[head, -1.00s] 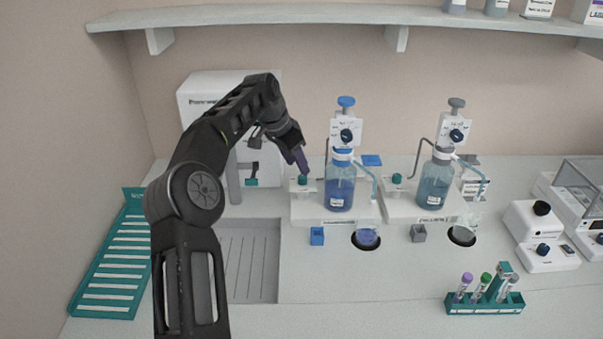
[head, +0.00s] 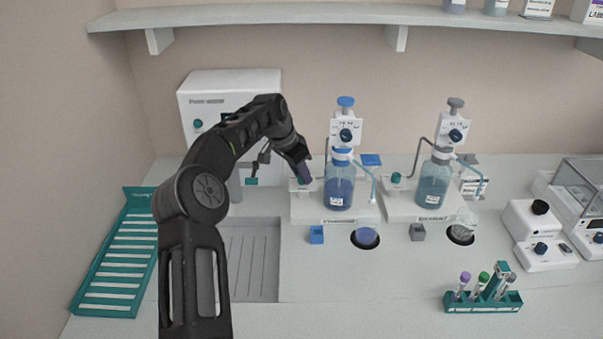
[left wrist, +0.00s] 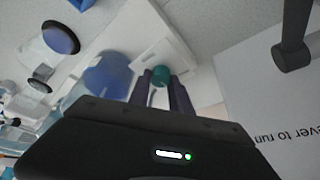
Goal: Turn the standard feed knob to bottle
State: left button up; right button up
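The standard station is a white base (head: 300,211) with a blue bottle (head: 339,188) under a blue-topped dispenser. A teal knob (left wrist: 161,76) sits on the left part of this base, and I take it as the feed knob. In the head view it is mostly hidden by my left gripper (head: 304,176), which reaches down over it. In the left wrist view the two purple fingers of my left gripper (left wrist: 162,90) stand on either side of the knob, apart from each other. I see no clear grip on it. My right gripper is not in view.
A second station with a teal bottle (head: 433,186) and its own teal knob (head: 396,178) stands to the right. A tube rack (head: 484,303) stands front right. A white machine (head: 225,86) is behind my arm.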

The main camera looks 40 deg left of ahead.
pick_arm(q)
grip_shut()
dwell(0.3)
jog(key=shift+d+n+y+b, duration=0.1)
jog(key=shift+n+y+b, duration=0.5)
jog(key=shift+n+b, duration=0.7)
jog(key=n, duration=0.2)
jog(key=shift+w+n+y+b, duration=0.1)
jog(key=shift+n+y+b, duration=0.2)
jog(key=shift+y, duration=0.1)
jog(key=shift+r+n+y, duration=0.1)
jog(key=shift+n+y, duration=0.4)
jog(key=shift+n, duration=0.6)
jog(key=o, duration=0.6)
grip_release()
